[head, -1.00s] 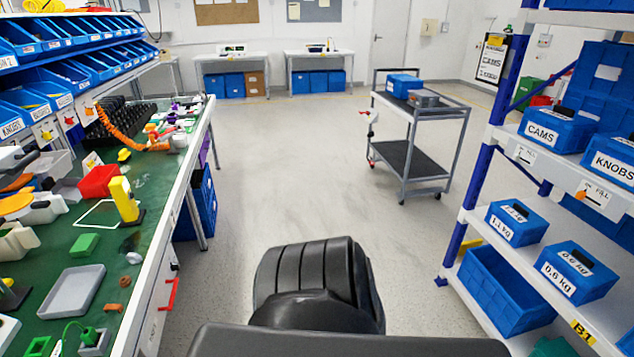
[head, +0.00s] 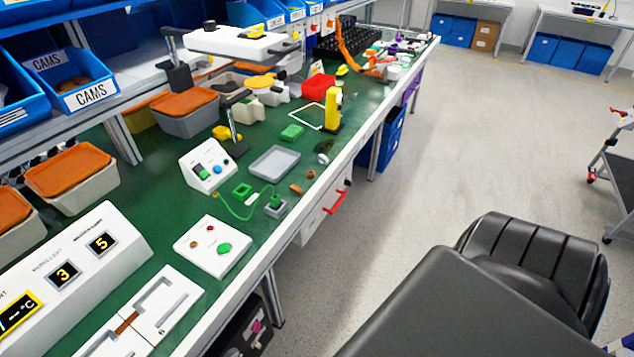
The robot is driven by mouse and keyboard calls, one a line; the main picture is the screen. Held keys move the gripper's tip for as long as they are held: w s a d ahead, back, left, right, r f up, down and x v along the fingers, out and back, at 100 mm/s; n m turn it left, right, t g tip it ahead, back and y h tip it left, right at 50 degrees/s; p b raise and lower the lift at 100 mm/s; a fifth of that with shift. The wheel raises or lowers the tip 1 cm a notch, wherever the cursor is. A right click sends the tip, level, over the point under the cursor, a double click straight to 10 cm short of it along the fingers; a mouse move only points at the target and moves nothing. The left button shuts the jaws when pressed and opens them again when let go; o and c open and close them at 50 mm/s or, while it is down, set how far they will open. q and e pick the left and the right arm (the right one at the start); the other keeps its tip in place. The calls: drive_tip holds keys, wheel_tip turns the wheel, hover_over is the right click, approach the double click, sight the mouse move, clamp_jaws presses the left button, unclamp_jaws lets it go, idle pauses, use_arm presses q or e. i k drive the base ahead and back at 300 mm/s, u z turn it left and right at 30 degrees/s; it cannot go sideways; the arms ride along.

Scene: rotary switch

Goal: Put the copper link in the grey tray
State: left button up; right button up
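The grey tray (head: 274,162) is a shallow, empty rectangular tray lying flat on the green bench top. A flat copper-brown strip (head: 127,323) shows in the white fixture (head: 150,312) at the near end of the bench. Two small copper-brown pieces, one (head: 296,188) and another (head: 310,174), lie just right of the tray near the bench edge. I cannot tell for sure which of these is the copper link.
A white box with a green button (head: 213,247), a small white switch box (head: 208,166) and a green cable (head: 238,211) lie between fixture and tray. White display panel (head: 75,270) stands at left. Blue bins (head: 72,80) line the shelf behind.

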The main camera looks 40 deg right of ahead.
sight(276, 165)
drive_tip(key=z, duration=2.25)
drive_tip(key=i, duration=1.6)
drive_tip(key=u, duration=2.7)
